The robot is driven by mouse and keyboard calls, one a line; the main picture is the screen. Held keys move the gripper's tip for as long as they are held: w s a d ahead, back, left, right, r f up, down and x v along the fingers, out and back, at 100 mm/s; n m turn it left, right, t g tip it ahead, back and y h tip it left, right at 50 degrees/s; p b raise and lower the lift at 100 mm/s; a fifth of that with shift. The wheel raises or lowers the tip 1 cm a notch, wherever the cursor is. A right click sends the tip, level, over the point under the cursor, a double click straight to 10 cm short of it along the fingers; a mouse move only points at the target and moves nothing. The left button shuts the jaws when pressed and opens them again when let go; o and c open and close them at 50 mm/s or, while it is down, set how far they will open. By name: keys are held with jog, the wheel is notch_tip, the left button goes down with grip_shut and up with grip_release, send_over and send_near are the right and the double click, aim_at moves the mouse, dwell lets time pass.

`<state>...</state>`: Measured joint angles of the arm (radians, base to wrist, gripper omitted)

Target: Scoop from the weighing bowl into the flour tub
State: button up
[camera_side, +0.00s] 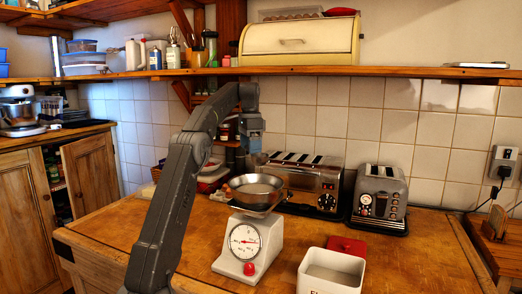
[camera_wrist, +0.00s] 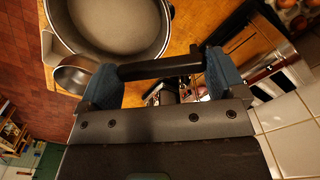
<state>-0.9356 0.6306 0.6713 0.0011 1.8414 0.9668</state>
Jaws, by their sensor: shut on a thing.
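The metal weighing bowl (camera_side: 256,188) sits on a white scale (camera_side: 246,243) with a round dial. It also shows at the top of the wrist view (camera_wrist: 108,28), its inside greyish; I cannot tell what lies in it. My gripper (camera_side: 251,146) is above and just behind the bowl. In the wrist view my gripper (camera_wrist: 162,70) is shut on the black handle of a scoop, whose metal cup (camera_wrist: 75,74) shows at the left, beside the bowl's rim. The white flour tub (camera_side: 332,272) stands open at the front right, its lettering partly cut off.
A red lid (camera_side: 347,246) lies behind the tub. A long toaster (camera_side: 305,180) and a smaller toaster (camera_side: 380,196) stand along the tiled wall. A pine shelf (camera_side: 400,72) with a bread bin (camera_side: 300,41) runs above. The worktop right of the tub is clear.

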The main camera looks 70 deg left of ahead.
aim_at(254, 155)
jog(key=shift+s+r, duration=0.1)
jog(key=shift+s, duration=0.1)
jog(key=shift+d+y, duration=0.2)
jog(key=shift+y, duration=0.4)
jog(key=d+y, duration=0.1)
jog(key=y, duration=0.1)
jog(key=d+y, duration=0.1)
jog(key=y, duration=0.1)
jog(key=shift+s+d+r+m, duration=0.1)
jog(key=shift+d+r+m, duration=0.05)
jog(key=shift+d+m, duration=0.15)
jog(key=shift+f+y, duration=0.2)
jog(key=shift+y, duration=0.2)
jog(key=shift+f, duration=3.45)
jog(key=shift+r, duration=4.65)
